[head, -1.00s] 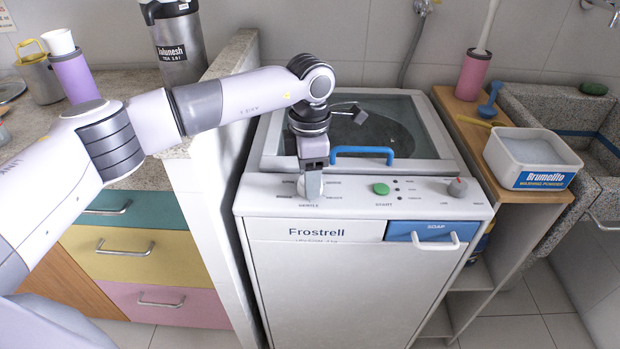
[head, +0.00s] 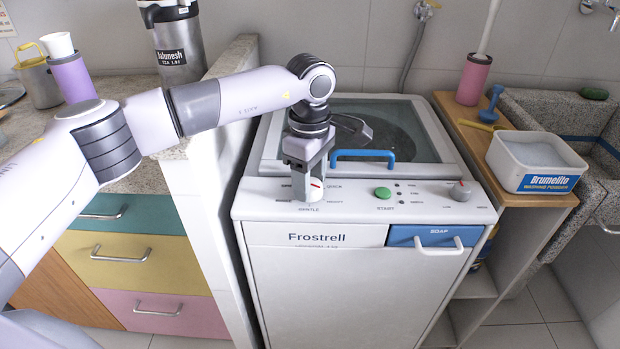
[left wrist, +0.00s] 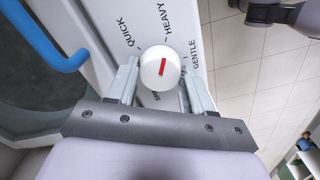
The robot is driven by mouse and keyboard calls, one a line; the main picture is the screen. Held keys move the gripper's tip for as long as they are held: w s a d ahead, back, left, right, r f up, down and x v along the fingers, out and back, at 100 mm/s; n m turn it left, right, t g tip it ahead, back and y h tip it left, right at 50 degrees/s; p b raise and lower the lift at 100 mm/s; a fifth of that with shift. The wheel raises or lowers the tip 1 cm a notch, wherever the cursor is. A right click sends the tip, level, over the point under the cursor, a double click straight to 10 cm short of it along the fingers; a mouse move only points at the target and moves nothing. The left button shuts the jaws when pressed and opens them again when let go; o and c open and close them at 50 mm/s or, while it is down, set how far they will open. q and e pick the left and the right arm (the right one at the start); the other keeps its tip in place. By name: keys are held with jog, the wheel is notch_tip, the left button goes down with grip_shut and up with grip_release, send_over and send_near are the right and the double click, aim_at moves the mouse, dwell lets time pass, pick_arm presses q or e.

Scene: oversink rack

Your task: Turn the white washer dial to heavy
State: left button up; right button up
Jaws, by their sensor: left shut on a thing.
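The white washer dial (head: 314,190) is at the left of the washer's control panel, with a red mark on its face. In the left wrist view, the dial (left wrist: 155,78) sits between my fingers, and its red mark lies along the line toward the HEAVY tick. My left gripper (head: 313,180) comes down from above and is shut on the dial, one finger on each side (left wrist: 161,76). My right gripper is not in view.
A blue lid handle (head: 362,153) is close behind the gripper. A green start button (head: 383,193), a grey knob (head: 460,190) and a blue soap drawer (head: 428,236) are to the right. A counter wall (head: 205,205) stands left of the washer.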

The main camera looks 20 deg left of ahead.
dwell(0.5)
pick_arm(q)
jog(key=o, duration=1)
jog(key=shift+o, duration=0.2)
jog(key=shift+r, duration=0.1)
notch_tip(320, 180, up, 7)
